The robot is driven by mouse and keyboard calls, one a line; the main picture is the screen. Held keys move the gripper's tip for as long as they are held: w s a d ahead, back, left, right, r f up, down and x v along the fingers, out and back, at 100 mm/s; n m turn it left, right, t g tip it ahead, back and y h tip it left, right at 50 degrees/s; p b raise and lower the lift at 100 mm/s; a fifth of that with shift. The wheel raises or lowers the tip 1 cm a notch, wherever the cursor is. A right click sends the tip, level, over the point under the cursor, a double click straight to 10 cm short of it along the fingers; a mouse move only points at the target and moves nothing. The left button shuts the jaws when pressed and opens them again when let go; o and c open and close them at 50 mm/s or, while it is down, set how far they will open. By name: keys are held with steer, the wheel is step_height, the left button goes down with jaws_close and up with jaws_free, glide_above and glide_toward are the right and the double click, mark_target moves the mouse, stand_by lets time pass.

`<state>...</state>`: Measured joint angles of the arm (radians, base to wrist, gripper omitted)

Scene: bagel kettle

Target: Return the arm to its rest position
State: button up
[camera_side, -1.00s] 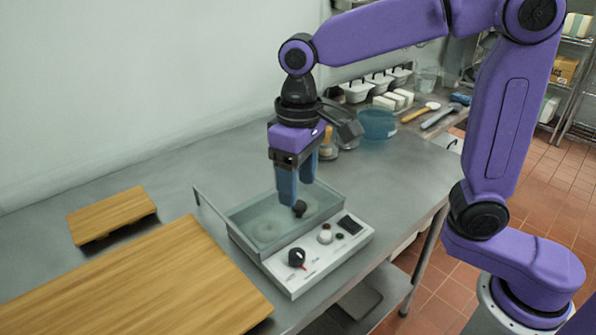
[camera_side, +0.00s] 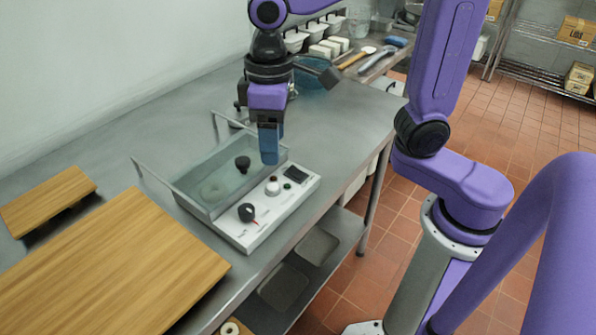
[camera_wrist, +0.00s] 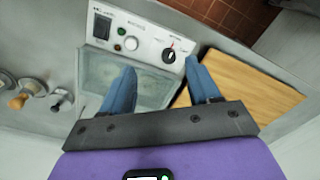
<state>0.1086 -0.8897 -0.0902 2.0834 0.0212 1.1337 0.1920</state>
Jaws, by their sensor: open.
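My gripper (camera_side: 270,160) is above the right end of the kettle, near its control panel, in the side view. Its blue fingers point down and overlap there. In the wrist view my gripper (camera_wrist: 161,75) has its two fingers wide apart with nothing between them. The kettle (camera_side: 190,203) is a shallow grey basin with a white control panel along its front. A pale ring, like a bagel, shows faintly in the basin (camera_side: 213,190). A dark knob-like piece (camera_side: 242,163) stands near the ring.
A large wooden board (camera_side: 110,265) and a small one (camera_side: 48,200) lie left of the kettle. A thin raised handle (camera_side: 150,172) stands at the basin's left. White tubs (camera_side: 296,42), a blue bowl (camera_side: 318,75) and utensils are at the back. The counter right of the kettle is clear.

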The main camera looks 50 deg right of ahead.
steer(key=s+d+f+n, duration=0.2)
steer(key=s+d+n, duration=0.1)
steer(key=s+d, duration=0.3)
steer(key=s+d+f+n, duration=0.3)
steer(key=s+d, duration=0.2)
steer(key=s, duration=0.4)
steer(key=shift+d+f, duration=0.35)
steer(key=shift+d, duration=0.05)
